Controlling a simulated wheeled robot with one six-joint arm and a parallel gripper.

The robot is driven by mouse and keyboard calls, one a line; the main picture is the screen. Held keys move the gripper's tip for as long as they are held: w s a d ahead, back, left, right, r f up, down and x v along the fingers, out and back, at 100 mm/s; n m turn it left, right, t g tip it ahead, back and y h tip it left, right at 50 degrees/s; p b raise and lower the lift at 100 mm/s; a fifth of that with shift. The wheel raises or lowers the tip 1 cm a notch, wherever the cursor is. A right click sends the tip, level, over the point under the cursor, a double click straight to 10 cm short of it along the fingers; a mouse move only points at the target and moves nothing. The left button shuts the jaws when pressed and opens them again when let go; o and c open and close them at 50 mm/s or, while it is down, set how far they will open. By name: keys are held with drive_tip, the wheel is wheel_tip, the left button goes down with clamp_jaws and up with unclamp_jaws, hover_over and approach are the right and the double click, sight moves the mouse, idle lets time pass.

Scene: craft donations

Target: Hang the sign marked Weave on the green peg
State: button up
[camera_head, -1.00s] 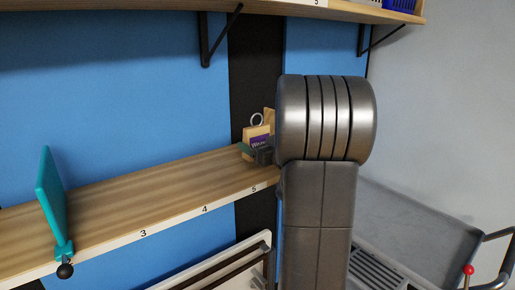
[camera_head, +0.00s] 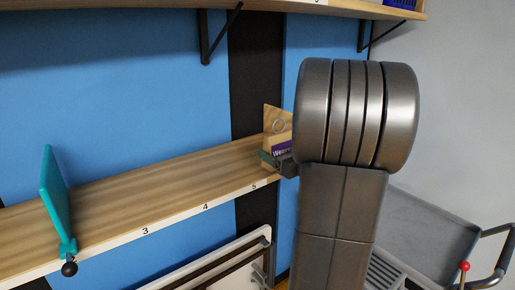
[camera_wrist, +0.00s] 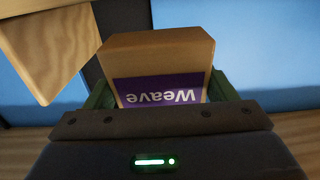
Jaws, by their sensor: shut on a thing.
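The sign marked Weave (camera_head: 281,149) is a tan block with a purple label and a ring at its top. It is partly hidden behind my arm in the head view. In the wrist view the sign (camera_wrist: 158,62) fills the space between the green fingers, its label reading upside down. My gripper (camera_wrist: 160,96) is shut on it. In the head view my gripper (camera_head: 276,160) holds it near the right end of the wooden shelf; I cannot tell whether it touches the shelf. No green peg can be made out in either view.
The wooden shelf (camera_head: 120,205) carries numbers on its front edge and is mostly bare. A teal upright plate (camera_head: 53,198) is clamped at its left. A wooden panel (camera_wrist: 45,45) stands close to the sign. An upper shelf (camera_head: 360,10) runs above; a grey cart (camera_head: 430,235) stands right.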

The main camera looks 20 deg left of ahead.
sight(282, 153)
drive_tip(key=p+v, duration=0.1)
drive_tip(key=v, duration=0.5)
drive_tip(key=shift+d, duration=0.1)
drive_tip(key=shift+s, duration=0.15)
